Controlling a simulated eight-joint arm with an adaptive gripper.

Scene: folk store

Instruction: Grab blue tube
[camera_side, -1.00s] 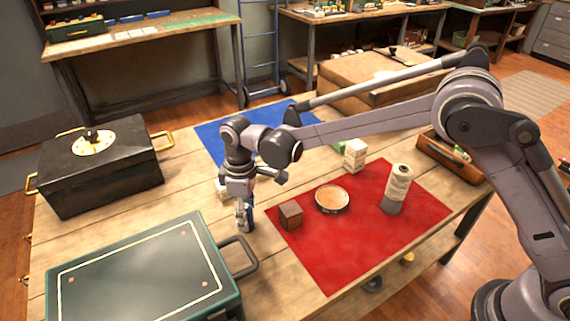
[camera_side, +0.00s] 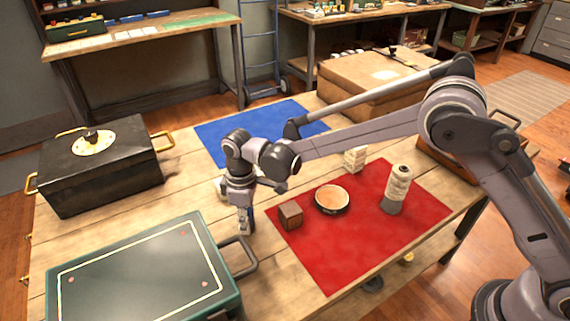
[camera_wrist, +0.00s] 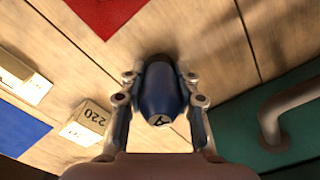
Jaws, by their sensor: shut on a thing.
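The blue tube (camera_wrist: 161,92) is a dark blue cylinder with a tapered end bearing a dark mark, seen in the middle of the wrist view. My gripper (camera_wrist: 160,88) is shut on it, with a finger against each side. In the side view my gripper (camera_side: 245,222) is low over the wooden table, left of the red mat, and a sliver of the blue tube (camera_side: 250,220) shows by the fingers. I cannot tell whether the tube touches the table.
A green case (camera_side: 140,275) with a dark handle stands close at left front, a black box (camera_side: 100,170) behind it. The red mat (camera_side: 330,260) holds a brown cube (camera_side: 290,215), a bowl (camera_side: 331,199) and a stacked bottle (camera_side: 397,187). A block marked 220 (camera_wrist: 88,120) lies nearby.

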